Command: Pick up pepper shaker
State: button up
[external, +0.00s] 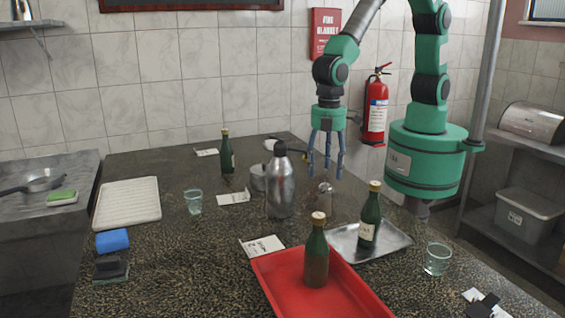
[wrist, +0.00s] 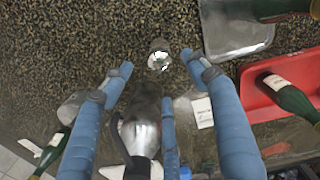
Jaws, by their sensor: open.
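The pepper shaker (external: 325,198) is a small upright shaker with a metal top, standing on the dark speckled counter between the tall silver flask and the metal tray. In the wrist view the shaker (wrist: 158,56) shows near the top centre, just beyond the fingertips. My gripper (external: 326,172) hangs fingers-down above the shaker in the external view, apart from it. Its blue fingers (wrist: 157,72) are spread open and empty in the wrist view.
The silver flask (external: 281,188) stands close left of the shaker. A metal tray (external: 393,243) with a green bottle (external: 370,220) lies to its right. A red tray (external: 275,271) with another bottle (external: 316,258) is in front. A glass (external: 193,203) stands farther left.

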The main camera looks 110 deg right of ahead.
aim_at(325, 183)
jog(key=shift+f, duration=1.7)
jog(key=shift+f, duration=2.6)
jog(key=c, duration=1.4)
jog(key=shift+c, duration=0.2)
jog(key=shift+r, duration=0.15)
